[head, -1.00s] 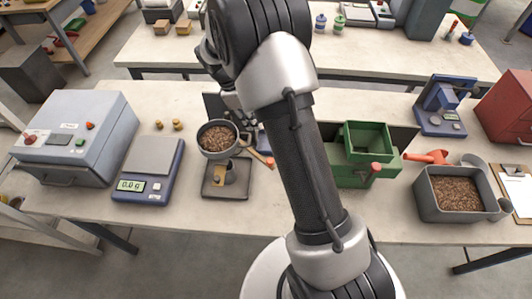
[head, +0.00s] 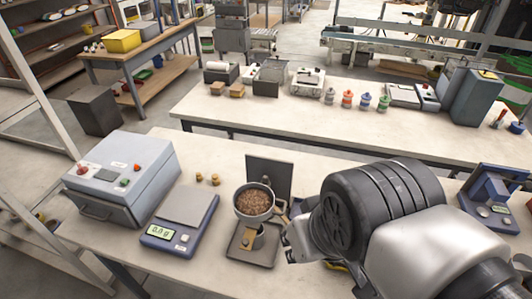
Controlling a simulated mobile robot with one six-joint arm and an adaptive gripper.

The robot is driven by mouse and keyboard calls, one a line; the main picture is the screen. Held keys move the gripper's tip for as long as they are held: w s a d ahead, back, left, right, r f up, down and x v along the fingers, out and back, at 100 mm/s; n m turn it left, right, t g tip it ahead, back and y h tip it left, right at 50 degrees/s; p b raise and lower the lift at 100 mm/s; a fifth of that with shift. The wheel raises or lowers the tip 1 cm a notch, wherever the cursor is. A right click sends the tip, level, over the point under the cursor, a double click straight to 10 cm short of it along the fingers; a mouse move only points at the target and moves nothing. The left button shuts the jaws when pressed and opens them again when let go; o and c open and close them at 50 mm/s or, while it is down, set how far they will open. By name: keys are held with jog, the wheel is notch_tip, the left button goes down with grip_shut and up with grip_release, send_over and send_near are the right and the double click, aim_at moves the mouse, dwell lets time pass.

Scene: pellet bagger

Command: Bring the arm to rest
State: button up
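My arm (head: 420,225) fills the lower right of the head view, with a large dark joint and a silver link. A pale metal part of my arm's end (head: 298,242) shows at the joint's left edge. My gripper's fingers are not visible, so whether they are open or shut does not show. A grey pot (head: 254,203) full of brown pellets stands above a small dark stand (head: 250,247), left of the arm's end. A visible gap separates the pot's bowl from the pale metal part.
A blue scale (head: 180,215) reading 0.0 g and a grey machine box (head: 122,170) stand on the left of the bench. A dark upright panel (head: 268,178) is behind the pot. A blue device (head: 495,200) stands at right. My arm hides the bench's right middle.

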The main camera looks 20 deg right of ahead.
jog(key=shift+s+f, duration=0.1)
notch_tip(320, 180, down, 7)
jog(key=b, duration=0.7)
dwell(0.6)
